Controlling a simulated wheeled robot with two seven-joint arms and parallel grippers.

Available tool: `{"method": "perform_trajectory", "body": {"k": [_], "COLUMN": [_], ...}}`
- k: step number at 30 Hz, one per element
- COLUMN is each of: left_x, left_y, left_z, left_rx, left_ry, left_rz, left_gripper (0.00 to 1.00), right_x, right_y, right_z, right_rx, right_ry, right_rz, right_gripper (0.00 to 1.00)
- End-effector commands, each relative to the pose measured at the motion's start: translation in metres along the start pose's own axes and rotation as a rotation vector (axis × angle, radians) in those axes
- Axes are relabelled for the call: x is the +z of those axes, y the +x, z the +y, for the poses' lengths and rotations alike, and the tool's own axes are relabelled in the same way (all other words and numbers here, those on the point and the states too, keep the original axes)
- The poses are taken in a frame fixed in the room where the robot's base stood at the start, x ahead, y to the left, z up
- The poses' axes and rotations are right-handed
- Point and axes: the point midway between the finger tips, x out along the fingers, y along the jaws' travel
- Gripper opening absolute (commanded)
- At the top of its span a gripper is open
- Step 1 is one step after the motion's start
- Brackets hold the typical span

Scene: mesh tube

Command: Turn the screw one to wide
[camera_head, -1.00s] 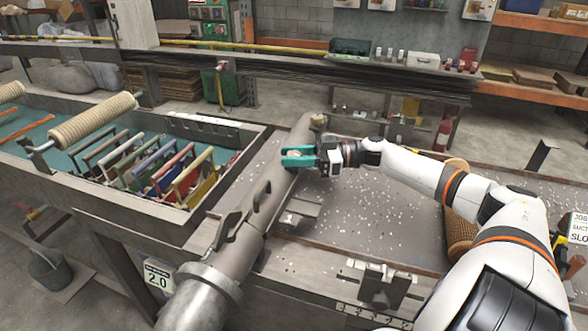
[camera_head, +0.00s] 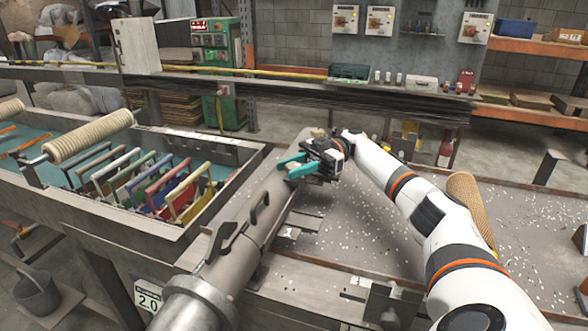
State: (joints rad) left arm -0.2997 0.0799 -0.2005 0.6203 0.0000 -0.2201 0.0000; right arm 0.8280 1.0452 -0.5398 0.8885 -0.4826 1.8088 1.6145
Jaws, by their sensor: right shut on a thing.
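A long grey tube (camera_head: 240,225) runs from the bottom of the view up toward the back middle, with a thick collar at its near end. Two dark handle-like fittings stick up from it, an upper one (camera_head: 260,207) and a lower one (camera_head: 222,242). My right gripper (camera_head: 291,166) has teal fingers and is at the upper part of the tube, beyond these fittings. It is shut on a part at the tube that its fingers hide. No screw can be clearly made out. My left gripper is not in view.
A wooden roller (camera_head: 88,137) and several coloured frames (camera_head: 150,185) sit over the trough at left. A tan mesh roll (camera_head: 470,205) lies beside my right arm. A metal bracket (camera_head: 385,300) stands at the near bench edge. The speckled bench top (camera_head: 345,225) is mostly clear.

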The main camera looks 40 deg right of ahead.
Motion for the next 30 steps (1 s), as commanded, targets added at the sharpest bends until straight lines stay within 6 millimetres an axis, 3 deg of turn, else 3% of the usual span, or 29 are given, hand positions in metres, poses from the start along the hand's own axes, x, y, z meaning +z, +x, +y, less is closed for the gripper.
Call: {"method": "perform_trajectory", "body": {"k": [12, 13, 17, 26, 30], "left_x": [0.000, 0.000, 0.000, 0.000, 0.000], "left_y": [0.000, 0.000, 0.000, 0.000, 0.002], "left_z": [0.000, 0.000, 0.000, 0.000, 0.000], "left_rx": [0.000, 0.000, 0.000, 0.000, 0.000], "left_ry": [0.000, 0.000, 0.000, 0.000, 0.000], "left_rz": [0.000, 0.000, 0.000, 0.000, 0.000], "left_gripper": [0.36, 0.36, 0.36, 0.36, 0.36], "right_x": [-0.001, -0.001, -0.001, 0.001, 0.016], "right_y": [0.001, 0.001, 0.001, 0.000, 0.000], "right_z": [0.000, 0.000, 0.000, 0.000, 0.000], "right_rx": [0.009, 0.009, 0.008, 0.007, 0.008], "right_ry": [0.002, 0.002, 0.001, -0.001, -0.004], "right_rz": [-0.001, -0.001, -0.001, 0.000, 0.000], "right_gripper": [0.09, 0.33, 0.53, 0.53, 0.53]}}
